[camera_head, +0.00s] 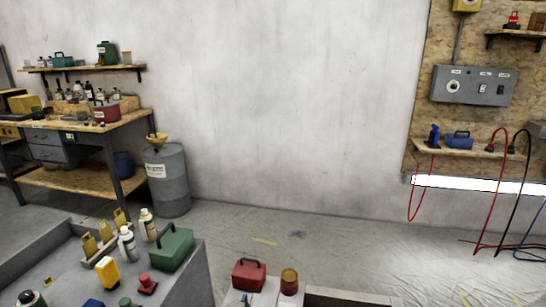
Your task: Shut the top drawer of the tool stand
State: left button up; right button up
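No gripper of mine shows in the head view. A grey stand (196,277) fills the lower left, with a green toolbox (173,248), bottles and small parts on top; no drawer front shows on it. A second low stand or box (345,299) is cut off by the bottom edge, with a red toolbox (249,274) and an amber jar (289,281) at its left. I cannot tell which is the tool stand, nor whether an open drawer shows. A grey drawer unit (46,146) hangs under the workbench at the left; its drawers look shut.
The wooden workbench (130,121) stands against the wall at the left, beside a grey drum (168,185) with a yellow funnel. A wall panel (474,85) with a small shelf and hanging cables is at the right. The sheeted floor (330,235) between is mostly clear.

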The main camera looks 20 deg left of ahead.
aim_at(52, 254)
jog(key=k+j, duration=0.2)
jog(key=j, duration=0.2)
jog(key=k+j, duration=0.2)
jog(key=j, duration=0.2)
jog(key=k+j, duration=0.2)
jog(key=j, duration=0.8)
jog(key=k+j+z, duration=0.1)
jog(key=j, duration=1.05)
jog(key=k+j, duration=0.1)
jog(key=j, duration=0.5)
jog(key=j+z, duration=0.1)
jog(key=j, duration=0.45)
jog(key=k+j, duration=0.15)
jog(key=j, duration=0.45)
jog(key=j+z, duration=0.1)
jog(key=j, duration=1.15)
jog(key=k+j, duration=0.1)
jog(key=j, duration=0.6)
jog(key=k, duration=0.35)
